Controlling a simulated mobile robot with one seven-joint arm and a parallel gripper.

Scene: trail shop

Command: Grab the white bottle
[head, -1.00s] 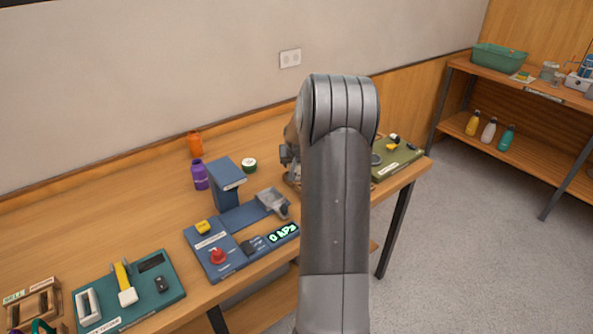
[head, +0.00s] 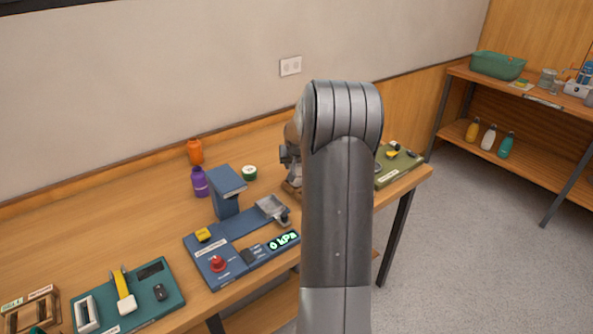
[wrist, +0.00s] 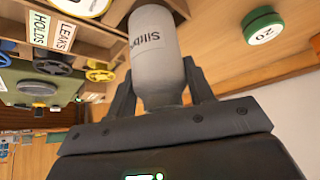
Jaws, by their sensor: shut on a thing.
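In the wrist view, a pale grey-white bottle (wrist: 155,50) with dark lettering stands between the fingers of my gripper (wrist: 165,95). The fingers are closed on its narrower end, one on each side. The bottle's far end is at the picture's top edge, near a brown wooden part. In the head view my arm hides most of the gripper and the held bottle. Another white bottle (head: 488,138) stands upright on the lower shelf at the right, between a yellow bottle (head: 472,131) and a teal bottle (head: 506,146).
On the bench stand an orange bottle (head: 195,152), a purple bottle (head: 200,182) and a blue device (head: 214,262) with a red knob. A teal board (head: 140,300) lies at the front left. A green-rimmed disc (wrist: 263,27) shows in the wrist view. The bench's back left is clear.

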